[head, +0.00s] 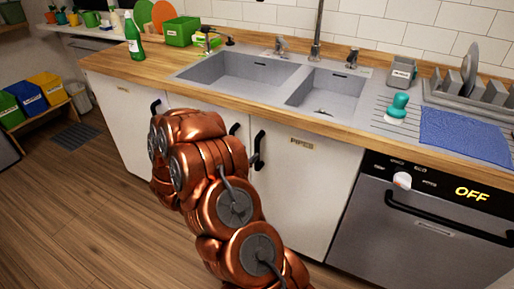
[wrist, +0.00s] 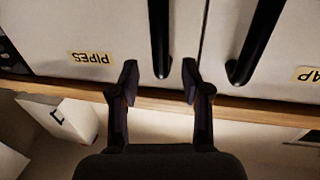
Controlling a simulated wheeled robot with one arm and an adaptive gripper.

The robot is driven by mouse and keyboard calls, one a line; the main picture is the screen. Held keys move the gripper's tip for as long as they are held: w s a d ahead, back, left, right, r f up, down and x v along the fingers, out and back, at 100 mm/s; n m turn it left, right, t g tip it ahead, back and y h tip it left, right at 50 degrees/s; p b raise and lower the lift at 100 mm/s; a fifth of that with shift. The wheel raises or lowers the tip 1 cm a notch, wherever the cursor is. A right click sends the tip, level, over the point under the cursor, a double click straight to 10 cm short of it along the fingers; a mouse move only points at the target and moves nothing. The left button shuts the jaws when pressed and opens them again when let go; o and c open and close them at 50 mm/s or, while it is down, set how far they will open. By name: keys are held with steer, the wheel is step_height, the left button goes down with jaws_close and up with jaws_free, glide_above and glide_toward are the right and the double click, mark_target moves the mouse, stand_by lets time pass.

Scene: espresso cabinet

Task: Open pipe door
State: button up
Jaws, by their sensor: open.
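The pipe door (head: 305,190) is a white cabinet door under the sink with a "PIPES" label, and it looks closed. Its black vertical handle (head: 260,148) is near its left edge. The wrist view is upside down and shows the pipe door (wrist: 60,30) and its handle (wrist: 161,35). My gripper (wrist: 160,82) is open, its two black fingers apart. The end of the handle lines up between the fingertips, and I see no finger touching it; the depth gap is unclear. In the head view my copper arm hides most of the gripper.
A neighbouring door with its own black handle (wrist: 254,45) is close beside the pipe door. The wooden counter (head: 335,128) overhangs above. The floor (head: 75,215) at left is mostly clear.

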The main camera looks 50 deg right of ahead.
mark_target(255, 149)
steer(key=shift+w+d, duration=0.15)
steer(key=shift+d, duration=1.25)
steer(key=shift+w+d, duration=0.15)
steer(key=shift+d, duration=1.25)
jaws_close()
